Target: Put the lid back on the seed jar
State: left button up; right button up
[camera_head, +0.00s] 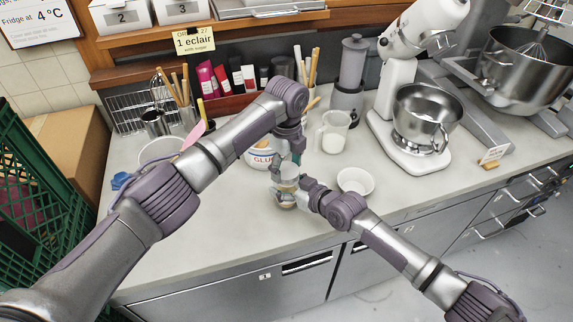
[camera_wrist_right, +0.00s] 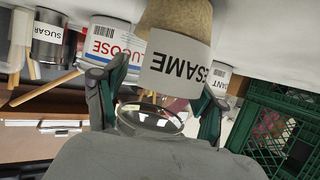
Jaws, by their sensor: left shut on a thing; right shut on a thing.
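The seed jar (camera_head: 287,187) is clear glass with pale seeds, standing on the counter at the middle of the head view. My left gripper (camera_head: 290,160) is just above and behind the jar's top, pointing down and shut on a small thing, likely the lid. The lid itself is mostly hidden.
A white tub labelled glucose (camera_head: 258,158) stands close behind the jar. A white bowl (camera_head: 356,181) is to the right, with a measuring jug (camera_head: 336,132) behind it. A stand mixer (camera_head: 408,140) is further right. The front counter at left is clear.

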pick_arm(q)
jog(key=shift+f, duration=0.2)
jog(key=m, duration=1.2)
jog(key=shift+w+r+m, duration=0.1)
jog(key=shift+m, duration=1)
jog(key=m, duration=0.2)
jog(key=shift+m, duration=0.4)
jog(key=o, duration=0.8)
jog(key=shift+d, duration=0.1)
